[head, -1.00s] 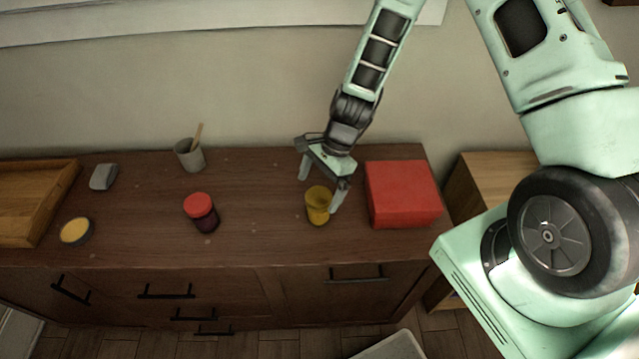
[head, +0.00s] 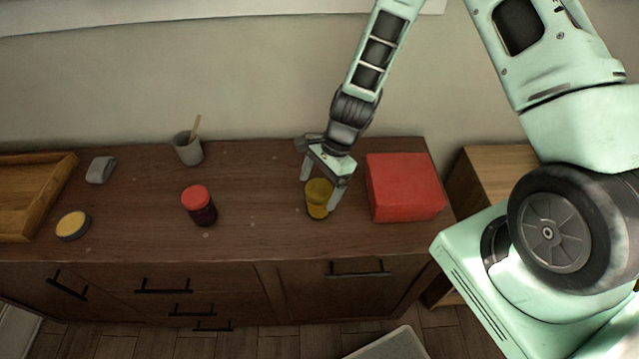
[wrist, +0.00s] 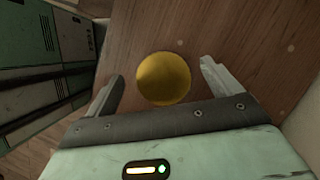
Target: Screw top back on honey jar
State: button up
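A yellow honey jar (head: 318,204) stands upright on the dark wooden cabinet top, left of the red box. My gripper (head: 319,193) is open above it, one finger on each side of its upper part. In the wrist view, the jar's round yellow top (wrist: 163,79) lies between the open fingers (wrist: 162,74), with a gap on both sides. Whether a top is on this jar is not clear. A flat round piece with a yellow face and dark rim (head: 73,225) lies at the far left; I cannot tell whether it is the top.
A red box (head: 405,188) stands close to the right of my gripper. A red-lidded dark jar (head: 199,206), a grey cup (head: 187,149) with a stick, a small grey object (head: 101,170) and a wooden tray (head: 32,200) stand to the left.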

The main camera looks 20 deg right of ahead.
jog(key=c, duration=1)
jog(key=shift+f, duration=0.1)
jog(key=shift+m+b, duration=0.35)
jog(key=shift+m, duration=0.25)
jog(key=shift+m+t+b, duration=0.5)
jog(key=shift+m, duration=0.4)
jog(key=shift+f, duration=0.1)
jog(key=shift+s+m+b, duration=0.1)
jog(key=shift+m+b, duration=0.3)
jog(key=shift+b, duration=0.05)
jog(key=shift+m+t+b, duration=0.5)
jog(key=shift+m+b, duration=0.3)
